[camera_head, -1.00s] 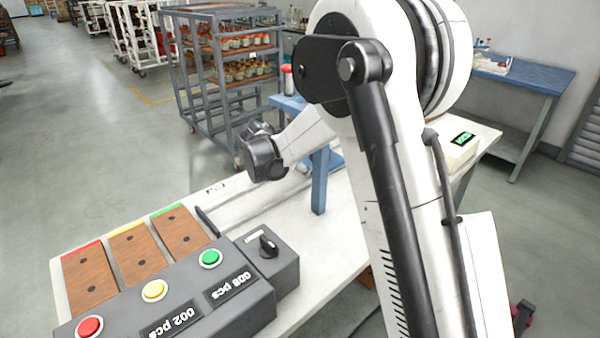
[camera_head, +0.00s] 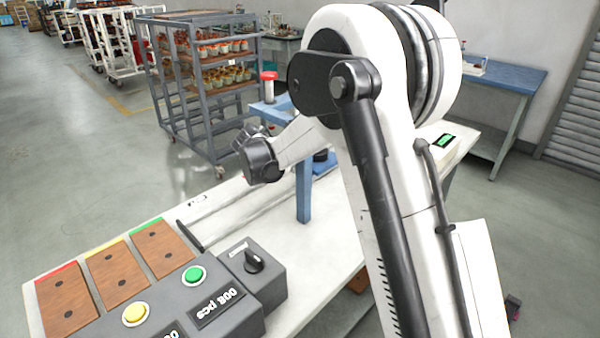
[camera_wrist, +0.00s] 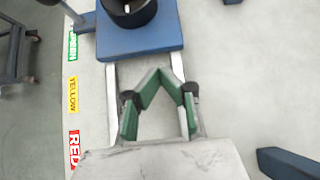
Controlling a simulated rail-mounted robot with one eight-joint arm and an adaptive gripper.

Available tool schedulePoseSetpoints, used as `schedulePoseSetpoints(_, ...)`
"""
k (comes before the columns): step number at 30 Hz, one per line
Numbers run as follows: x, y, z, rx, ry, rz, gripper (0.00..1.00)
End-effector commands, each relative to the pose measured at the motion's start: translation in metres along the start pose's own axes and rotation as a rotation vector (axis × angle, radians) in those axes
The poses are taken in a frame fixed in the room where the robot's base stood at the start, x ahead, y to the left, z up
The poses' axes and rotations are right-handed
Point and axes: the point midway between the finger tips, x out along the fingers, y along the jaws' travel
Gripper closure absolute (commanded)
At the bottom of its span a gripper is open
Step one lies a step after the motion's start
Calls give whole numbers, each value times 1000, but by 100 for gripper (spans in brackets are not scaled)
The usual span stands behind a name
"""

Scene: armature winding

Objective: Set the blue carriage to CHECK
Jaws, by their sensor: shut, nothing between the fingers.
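The blue carriage (camera_wrist: 140,38) is a blue block with a black round cup on top. In the wrist view it sits across two pale rails at the top, part of it cut off by the frame edge. My gripper (camera_wrist: 160,82) has green-padded fingers and is shut and empty, just below the carriage's near edge in the picture; I cannot tell its height above the rails. In the head view a blue patch (camera_head: 326,163) with a dark round part shows beside my arm, probably the carriage, mostly hidden. No CHECK mark is readable.
GREEN (camera_wrist: 72,46), YELLOW (camera_wrist: 72,95) and RED (camera_wrist: 74,148) labels line the table's left side. A blue post (camera_head: 304,190) stands near my wrist. A grey button box (camera_head: 185,305) and a knob box (camera_head: 255,268) occupy the front, beside wooden plates (camera_head: 115,270).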

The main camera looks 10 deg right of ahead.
Motion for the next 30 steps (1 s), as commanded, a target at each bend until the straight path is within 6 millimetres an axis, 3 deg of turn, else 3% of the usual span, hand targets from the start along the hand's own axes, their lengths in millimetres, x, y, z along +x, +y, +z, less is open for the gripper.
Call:
schedulePoseSetpoints(5, -16, 0, 0, -2, 0, 1, 100)
schedulePoseSetpoints(11, -55, 0, -3, -2, 0, 2, 100)
schedulePoseSetpoints(21, -105, 1, -55, -3, 0, 3, 100)
schedulePoseSetpoints(30, -131, 0, -82, -1, 0, 0, 100)
